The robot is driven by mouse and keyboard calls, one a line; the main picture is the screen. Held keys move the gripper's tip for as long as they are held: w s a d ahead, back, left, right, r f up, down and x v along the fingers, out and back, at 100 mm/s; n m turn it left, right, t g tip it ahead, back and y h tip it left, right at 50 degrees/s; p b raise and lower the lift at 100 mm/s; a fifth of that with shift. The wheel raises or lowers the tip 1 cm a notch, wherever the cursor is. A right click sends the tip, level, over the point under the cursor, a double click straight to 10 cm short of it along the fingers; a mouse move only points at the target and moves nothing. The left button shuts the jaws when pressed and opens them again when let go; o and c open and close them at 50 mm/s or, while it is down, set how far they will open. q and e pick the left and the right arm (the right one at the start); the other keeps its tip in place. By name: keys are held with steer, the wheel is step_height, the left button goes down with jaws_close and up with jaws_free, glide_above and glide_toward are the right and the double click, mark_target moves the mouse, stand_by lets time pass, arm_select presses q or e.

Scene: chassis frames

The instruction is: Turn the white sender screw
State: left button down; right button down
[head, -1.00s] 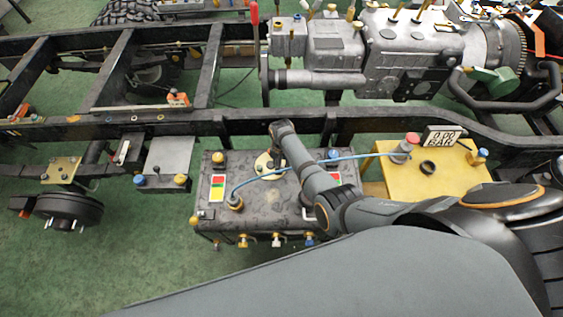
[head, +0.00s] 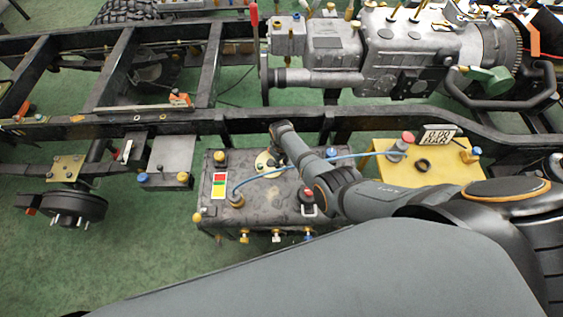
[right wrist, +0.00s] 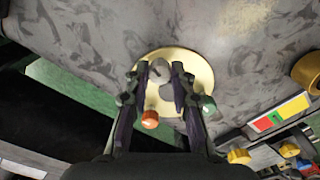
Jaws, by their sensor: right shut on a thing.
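The white sender screw (right wrist: 159,67) looks grey-white in the right wrist view and stands on a round cream plate (right wrist: 204,70). The plate lies on top of the grey mottled tank (right wrist: 100,45) and shows partly in the head view (head: 262,160). My right gripper (right wrist: 161,77) has its two fingers on either side of the screw, shut on it. An orange-red knob (right wrist: 150,119) and a green knob (right wrist: 208,104) sit near the plate's edge. In the head view my right wrist hides the screw. My left gripper is not in view.
A blue hose (head: 290,168) runs from the tank to the yellow box (head: 443,168) at the right. The dark chassis rail (head: 180,127) passes just behind the tank. Valves (head: 276,237) stick out along the tank's front.

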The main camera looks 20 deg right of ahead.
steer(key=shift+n, duration=0.5)
steer(key=c, duration=1.1)
jaws_free()
step_height(320, 180, up, 12)
steer(key=shift+f, duration=0.1)
